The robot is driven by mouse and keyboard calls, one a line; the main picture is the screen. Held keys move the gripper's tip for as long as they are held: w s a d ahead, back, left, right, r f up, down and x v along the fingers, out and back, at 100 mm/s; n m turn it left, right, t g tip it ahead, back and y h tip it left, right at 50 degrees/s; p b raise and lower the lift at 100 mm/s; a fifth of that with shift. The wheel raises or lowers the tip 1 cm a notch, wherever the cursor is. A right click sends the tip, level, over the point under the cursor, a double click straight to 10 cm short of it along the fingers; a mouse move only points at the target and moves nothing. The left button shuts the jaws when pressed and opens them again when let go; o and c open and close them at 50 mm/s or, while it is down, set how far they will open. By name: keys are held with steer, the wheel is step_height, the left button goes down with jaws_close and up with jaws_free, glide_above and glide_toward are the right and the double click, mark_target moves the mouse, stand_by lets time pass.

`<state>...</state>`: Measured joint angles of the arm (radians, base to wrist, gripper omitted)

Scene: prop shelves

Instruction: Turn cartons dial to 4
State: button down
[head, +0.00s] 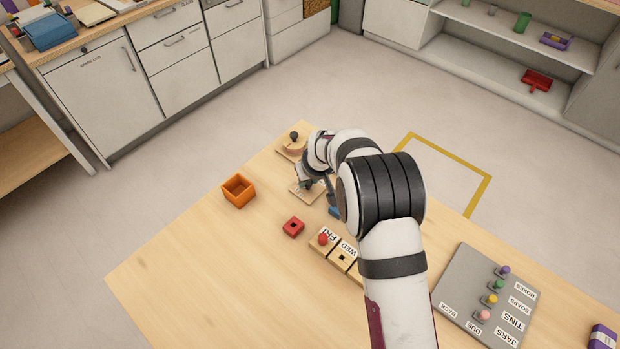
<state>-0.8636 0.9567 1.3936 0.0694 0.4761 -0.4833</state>
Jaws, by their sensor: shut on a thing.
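A small pale wooden plate (294,192) lies near the table's far edge, and my gripper (308,185) is down over it. The gripper appears shut on the knob of a dial on this plate. The knob and most of the dial face are hidden by the gripper and too small to make out, so I cannot read the number or the label. A second wooden plate with a round disc and a dark knob (294,137) stands just behind, apart from the gripper.
Day-labelled wooden blocks (324,242) lie partly behind my arm. A grey board (452,287) with coloured knobs is on the right. The table's left front is clear.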

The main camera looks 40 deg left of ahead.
steer(key=m, duration=0.2)
steer(key=m+t+h, duration=0.1)
steer(key=m, duration=0.1)
steer(key=shift+s+a+m, duration=0.2)
steer(key=shift+m, duration=0.1)
steer(key=m+h, duration=0.1)
steer(key=m, duration=0.1)
steer(key=m+t, duration=0.1)
steer(key=m, duration=0.1)
steer(key=shift+a+m+h, duration=0.15)
steer(key=shift+m+h, duration=0.15)
steer(key=shift+h, duration=0.1)
steer(key=m+h, duration=0.1)
steer(key=m, duration=0.3)
steer(key=shift+a+m+h, duration=0.15)
steer(key=shift+m+h, duration=0.15)
steer(key=shift+h, duration=0.1)
steer(key=m, duration=0.2)
steer(key=m+h, duration=0.1)
steer(key=m, duration=0.1)
steer(key=shift+a+m+h, duration=0.1)
steer(key=shift+m+h, duration=0.2)
steer(key=shift+g, duration=0.3)
steer(key=c, duration=0.7)
jaws_free()
steer(key=shift+o, duration=0.2)
steer(key=v, duration=0.7)
steer(key=shift+r, duration=0.2)
